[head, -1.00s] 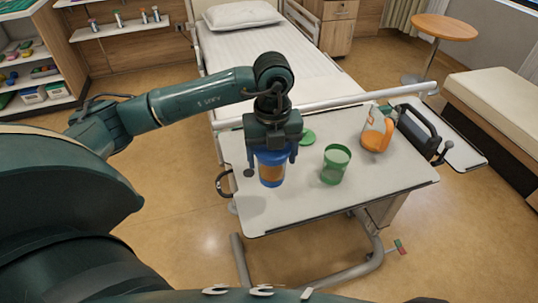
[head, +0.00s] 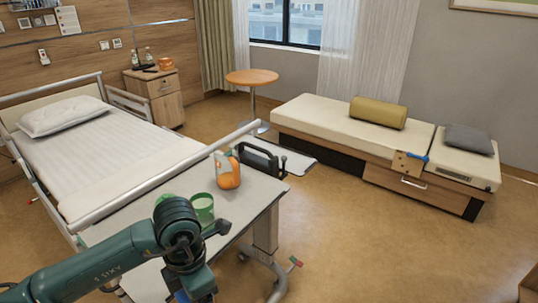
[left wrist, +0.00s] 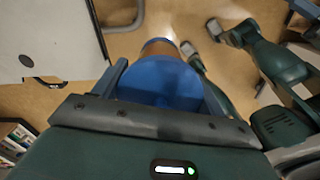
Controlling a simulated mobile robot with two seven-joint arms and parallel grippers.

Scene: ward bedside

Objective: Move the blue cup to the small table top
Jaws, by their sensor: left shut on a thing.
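The blue cup (left wrist: 158,80) is between the fingers of my left gripper (left wrist: 165,90), which is shut on it. In the left wrist view the floor shows around the cup, with a white table edge apart from it at the upper left. In the head view my left gripper (head: 190,294) is at the bottom edge; only a sliver of blue shows there and the arm hides the rest. The small round table (head: 252,76) has a bare wooden top and stands at the back, beyond the overbed table. My right gripper is not in view.
A bed (head: 110,150) is at left and a bench (head: 345,130) at right. Open floor (head: 385,235) lies at the right front.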

